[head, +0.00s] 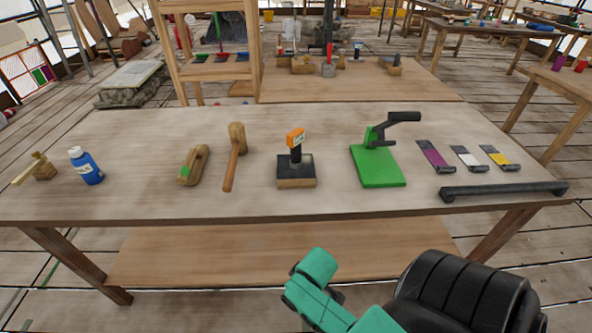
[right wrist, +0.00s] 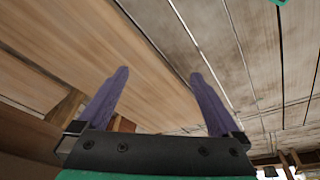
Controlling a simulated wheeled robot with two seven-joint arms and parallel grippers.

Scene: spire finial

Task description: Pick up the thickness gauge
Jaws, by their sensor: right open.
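The thickness gauge appears to be the orange and black handheld device (head: 296,143) standing upright on a dark-topped wooden block (head: 296,182), near the middle of the workbench (head: 130,130) in the head view. It does not show in the right wrist view. My right gripper (right wrist: 159,75) has two purple fingers spread apart with nothing between them. It points at bare wooden boards and is away from the gauge. In the head view a teal arm part of mine is low in front of the bench. My left gripper is not in view.
A green stand (head: 378,167), colored swatches (head: 433,154) and a dark bar (head: 503,191) are to the right. The bench's front strip is mostly clear.

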